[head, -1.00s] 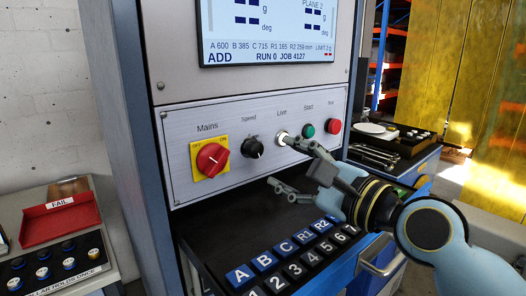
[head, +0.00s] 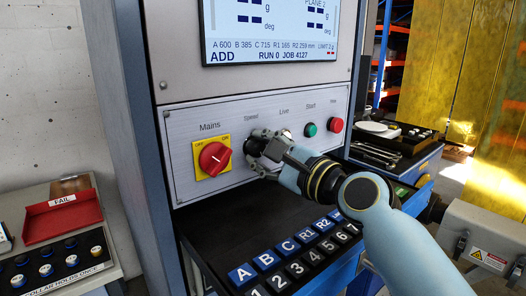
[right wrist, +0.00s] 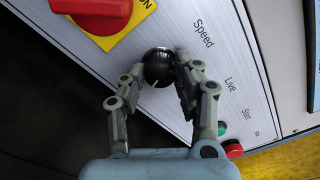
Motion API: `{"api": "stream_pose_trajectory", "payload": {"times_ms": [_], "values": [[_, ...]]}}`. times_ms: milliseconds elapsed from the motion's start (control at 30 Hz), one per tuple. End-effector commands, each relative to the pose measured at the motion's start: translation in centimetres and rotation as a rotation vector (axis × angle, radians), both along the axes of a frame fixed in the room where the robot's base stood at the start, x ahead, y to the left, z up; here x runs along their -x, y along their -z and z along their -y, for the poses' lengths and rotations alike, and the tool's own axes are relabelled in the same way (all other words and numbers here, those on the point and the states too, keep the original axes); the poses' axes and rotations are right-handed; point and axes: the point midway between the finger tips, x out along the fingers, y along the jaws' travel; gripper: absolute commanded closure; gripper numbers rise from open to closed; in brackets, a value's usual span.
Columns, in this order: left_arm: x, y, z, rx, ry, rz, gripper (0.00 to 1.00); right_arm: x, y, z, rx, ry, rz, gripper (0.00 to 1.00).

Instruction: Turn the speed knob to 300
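The black speed knob (right wrist: 159,68) sits on the grey control panel (head: 185,130) below the printed word Speed. A short white mark shows on its edge in the right wrist view. My right gripper (right wrist: 161,76) has one finger on each side of the knob, with narrow gaps; firm contact cannot be made out. In the head view my right gripper (head: 257,148) covers most of the knob. No scale numbers are legible around it. My left gripper is not in view.
The red mains switch (head: 214,157) on its yellow plate is just left of the gripper. The green start button (head: 310,130) and a red button (head: 336,125) are to the right. Labelled keys (head: 265,261) lie below. The screen (head: 270,30) is above.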

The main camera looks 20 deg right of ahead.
Motion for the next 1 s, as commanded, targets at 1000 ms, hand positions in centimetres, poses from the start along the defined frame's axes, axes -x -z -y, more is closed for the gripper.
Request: {"api": "stream_pose_trajectory", "payload": {"times_ms": [1000], "values": [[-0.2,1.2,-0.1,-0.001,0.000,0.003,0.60,0.0,0.2,0.0,0.388,-0.001,0.140,1.00]]}}
